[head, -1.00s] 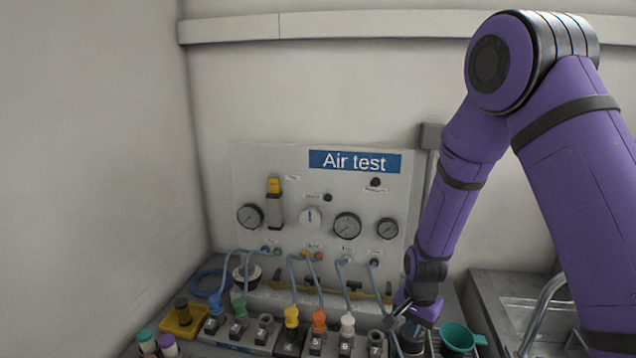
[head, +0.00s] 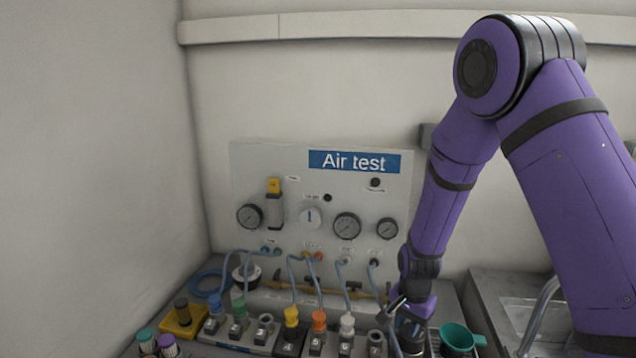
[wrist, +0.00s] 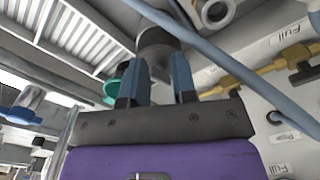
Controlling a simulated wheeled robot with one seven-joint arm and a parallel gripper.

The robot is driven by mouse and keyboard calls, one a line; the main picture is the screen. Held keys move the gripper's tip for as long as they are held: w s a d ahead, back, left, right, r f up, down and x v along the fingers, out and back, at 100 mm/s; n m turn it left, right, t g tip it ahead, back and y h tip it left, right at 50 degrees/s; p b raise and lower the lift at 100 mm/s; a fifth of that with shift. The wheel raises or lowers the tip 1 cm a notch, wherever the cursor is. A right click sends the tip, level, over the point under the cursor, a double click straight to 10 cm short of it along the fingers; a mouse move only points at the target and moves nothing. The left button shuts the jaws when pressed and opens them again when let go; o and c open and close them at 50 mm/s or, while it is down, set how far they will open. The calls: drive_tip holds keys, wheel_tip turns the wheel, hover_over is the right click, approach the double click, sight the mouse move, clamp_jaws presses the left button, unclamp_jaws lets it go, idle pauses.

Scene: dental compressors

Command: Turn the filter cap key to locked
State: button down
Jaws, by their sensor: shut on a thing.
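My gripper (head: 408,330) is low at the right end of the numbered row, to the left of the teal cup. In the wrist view its two blue-grey fingers (wrist: 158,72) are shut on a dark grey round part (wrist: 158,42). This part looks like the filter cap key, but its marks are hidden, so I cannot tell whether it stands at locked. In the head view my gripper and wrist largely cover it.
The teal cup (head: 457,337) stands close to the right of my gripper. Blue hoses (head: 384,290) hang from the Air test panel (head: 232,190) close by on the left. Several coloured plugs (head: 319,318) stand along the row. A steel sink area (head: 500,300) lies at the right.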

drive_tip(key=shift+s+a+f, duration=0.25)
drive_tip(key=shift+a+f, duration=0.05)
drive_tip(key=shift+f, duration=0.1)
drive_tip(key=shift+s+a, duration=0.15)
drive_tip(key=r, duration=0.6)
drive_tip(key=shift+w, duration=0.3)
